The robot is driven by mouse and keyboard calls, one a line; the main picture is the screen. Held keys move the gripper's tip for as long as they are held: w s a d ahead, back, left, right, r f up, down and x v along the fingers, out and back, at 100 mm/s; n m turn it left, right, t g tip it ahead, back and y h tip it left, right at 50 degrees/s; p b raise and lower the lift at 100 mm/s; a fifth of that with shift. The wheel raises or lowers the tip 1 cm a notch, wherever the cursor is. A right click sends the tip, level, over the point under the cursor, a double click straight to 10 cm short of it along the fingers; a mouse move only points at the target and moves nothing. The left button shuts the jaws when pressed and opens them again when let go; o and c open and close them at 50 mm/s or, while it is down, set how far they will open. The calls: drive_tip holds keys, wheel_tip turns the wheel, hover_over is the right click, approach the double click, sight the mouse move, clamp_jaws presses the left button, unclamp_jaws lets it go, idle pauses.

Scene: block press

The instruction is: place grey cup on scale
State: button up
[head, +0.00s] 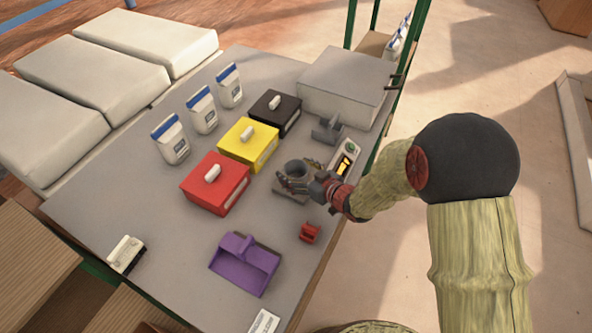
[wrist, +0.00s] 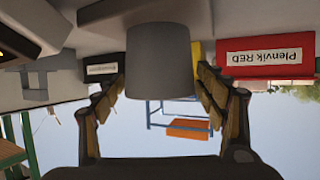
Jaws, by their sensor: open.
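The grey cup (head: 296,168) stands upright on the right side of the table, on or directly behind a flat grey plate (head: 283,194). I cannot tell whether this plate is the scale. My gripper (head: 300,178) is open at the cup, with fingers on either side of it. In the wrist view, which looks upside down, the cup (wrist: 160,60) is between my spread fingers (wrist: 160,88), with gaps visible on both sides. A pale device with a yellow display (head: 345,160) lies just right of the cup. My fingers hide part of the cup and plate.
Red (head: 215,183), yellow (head: 248,143) and black (head: 275,112) lidded boxes stand behind my gripper. A grey handled piece (head: 327,131) and large grey block (head: 345,85) stand farther back. A small red object (head: 310,232) and purple tray (head: 263,272) lie nearer. The table's front-left area is mostly free.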

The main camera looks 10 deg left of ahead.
drive_tip(key=shift+r, duration=0.1)
drive_tip(key=shift+d+r, duration=0.1)
drive_tip(key=shift+r, duration=0.05)
drive_tip(key=p+v, duration=0.3)
drive_tip(key=v, duration=0.8)
drive_tip(key=shift+s+d, duration=0.25)
drive_tip(key=shift+d, duration=0.05)
